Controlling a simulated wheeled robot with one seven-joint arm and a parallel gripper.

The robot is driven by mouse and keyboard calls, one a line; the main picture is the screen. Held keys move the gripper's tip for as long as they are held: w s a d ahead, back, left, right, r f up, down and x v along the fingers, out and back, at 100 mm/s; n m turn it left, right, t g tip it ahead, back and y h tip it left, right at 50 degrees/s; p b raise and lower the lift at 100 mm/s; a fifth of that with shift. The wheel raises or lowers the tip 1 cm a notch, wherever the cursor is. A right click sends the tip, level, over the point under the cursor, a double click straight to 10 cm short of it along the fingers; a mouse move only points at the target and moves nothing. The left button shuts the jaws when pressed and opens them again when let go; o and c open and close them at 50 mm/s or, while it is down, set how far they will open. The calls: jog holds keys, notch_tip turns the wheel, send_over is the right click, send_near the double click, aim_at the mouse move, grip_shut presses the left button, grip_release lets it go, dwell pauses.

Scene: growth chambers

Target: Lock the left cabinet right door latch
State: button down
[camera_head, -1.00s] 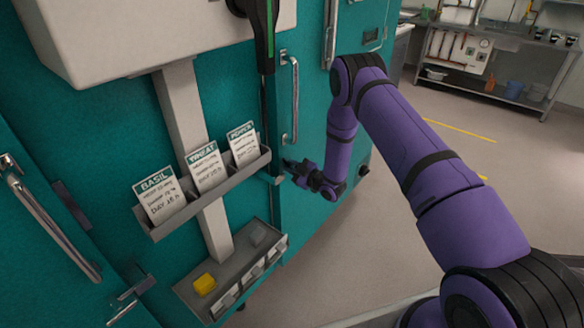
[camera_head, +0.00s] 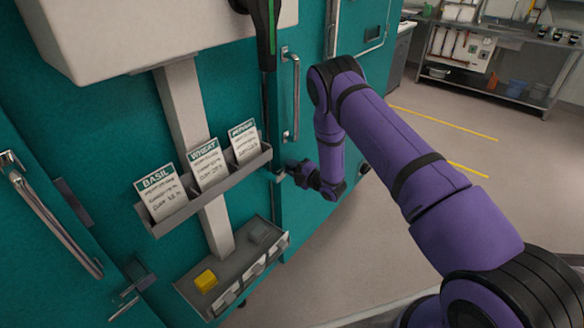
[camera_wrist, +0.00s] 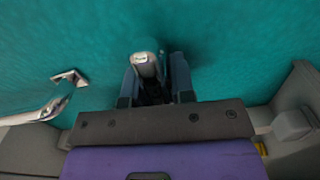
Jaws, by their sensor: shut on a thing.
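A small metal latch (camera_head: 279,176) is on the teal cabinet front, below and left of a vertical chrome door handle (camera_head: 294,95). My gripper (camera_head: 290,171) is at this latch, reaching in from the right. In the wrist view, the latch's rounded grey end (camera_wrist: 146,65) sits between the two fingers of my gripper (camera_wrist: 154,78), and the fingers are shut on it. The gripper and wrist hide part of the latch in the head view, so its exact angle is hard to tell. The chrome handle also shows at the left of the wrist view (camera_wrist: 48,108).
A grey rack (camera_head: 161,228) with basil, wheat and pepper cards stands left of my gripper. A lower tray (camera_head: 234,280) holds a yellow block (camera_head: 206,280). Another latch (camera_head: 124,305) and handle (camera_head: 50,222) are at far left. Open floor (camera_head: 330,260) lies to the right.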

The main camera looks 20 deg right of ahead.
jog(key=shift+f+n, duration=0.1)
jog(key=shift+n, duration=0.5)
jog(key=c, duration=1)
grip_release()
jog(key=shift+s, duration=0.1)
jog(key=v, duration=1)
jog(key=shift+s+d, duration=0.2)
jog(key=shift+s, duration=0.05)
